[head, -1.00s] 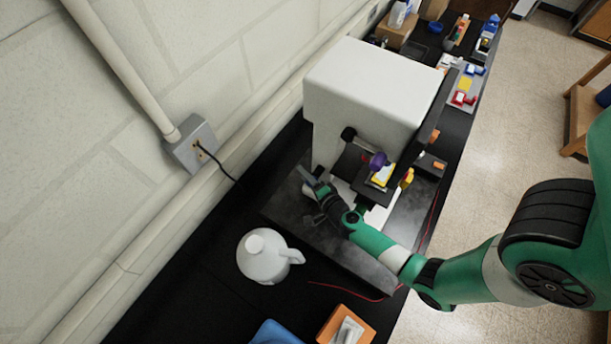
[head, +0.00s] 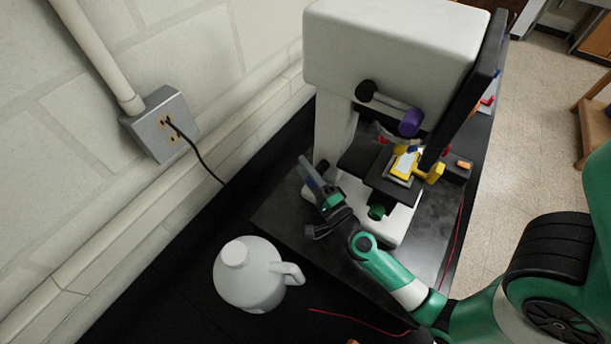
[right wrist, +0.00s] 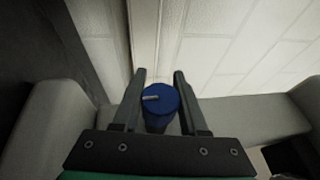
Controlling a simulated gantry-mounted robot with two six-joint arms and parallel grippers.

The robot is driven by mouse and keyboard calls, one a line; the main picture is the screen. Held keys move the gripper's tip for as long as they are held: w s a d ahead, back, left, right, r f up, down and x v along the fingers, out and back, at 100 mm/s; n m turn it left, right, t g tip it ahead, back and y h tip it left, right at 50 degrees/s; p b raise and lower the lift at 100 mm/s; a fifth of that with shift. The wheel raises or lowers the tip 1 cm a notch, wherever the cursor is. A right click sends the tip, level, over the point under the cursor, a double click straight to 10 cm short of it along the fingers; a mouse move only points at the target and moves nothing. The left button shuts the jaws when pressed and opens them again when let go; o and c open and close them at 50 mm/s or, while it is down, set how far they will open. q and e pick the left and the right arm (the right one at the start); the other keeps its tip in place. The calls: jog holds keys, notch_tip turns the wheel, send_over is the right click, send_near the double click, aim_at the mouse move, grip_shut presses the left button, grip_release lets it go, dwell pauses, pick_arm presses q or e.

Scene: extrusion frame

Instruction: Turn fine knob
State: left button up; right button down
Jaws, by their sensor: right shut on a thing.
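The blue round knob (right wrist: 160,108), with a light pointer mark on its face, sits between the two fingers of my right gripper (right wrist: 160,84) in the right wrist view. The gripper is shut on it. In the head view my right gripper (head: 316,178) is at the lower left side of the white machine (head: 395,40), beside its upright. I cannot make out the blue knob clearly there. A purple knob (head: 411,122), a black knob (head: 367,90) and a green knob (head: 376,211) also show on the machine. My left gripper is not in view.
A white jug (head: 248,280) stands in front of the machine, left of my right forearm. A yellow-framed piece (head: 404,164) rests on the machine's dark stage. A red wire (head: 452,240) runs along the right. The wall with an outlet box (head: 160,124) is at left.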

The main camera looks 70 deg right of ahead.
jog(key=shift+c, duration=2.2)
grip_release()
jog(key=b+v, duration=0.2)
jog(key=v, duration=0.9)
jog(key=shift+s+a+b, duration=0.25)
jog(key=shift+s+b, duration=0.05)
jog(key=shift+w, duration=0.1)
